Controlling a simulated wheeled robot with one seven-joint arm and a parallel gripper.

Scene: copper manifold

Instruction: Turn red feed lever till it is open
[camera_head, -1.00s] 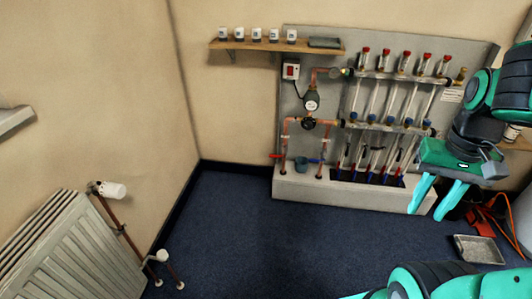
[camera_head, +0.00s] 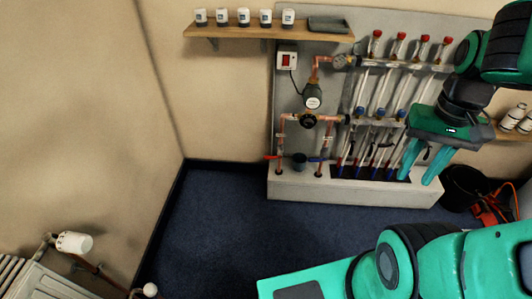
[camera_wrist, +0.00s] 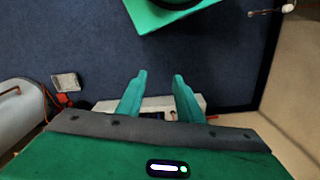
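The red feed lever (camera_head: 271,157) is a small red handle on the left copper pipe of the manifold, low down just above the white plinth, in the head view. It points out to the left, roughly level.
The white plinth (camera_head: 350,190) runs under the manifold. A shelf with several small jars (camera_head: 243,17) hangs above. A black bucket (camera_head: 465,187) stands at right. Blue floor left of the plinth is clear.

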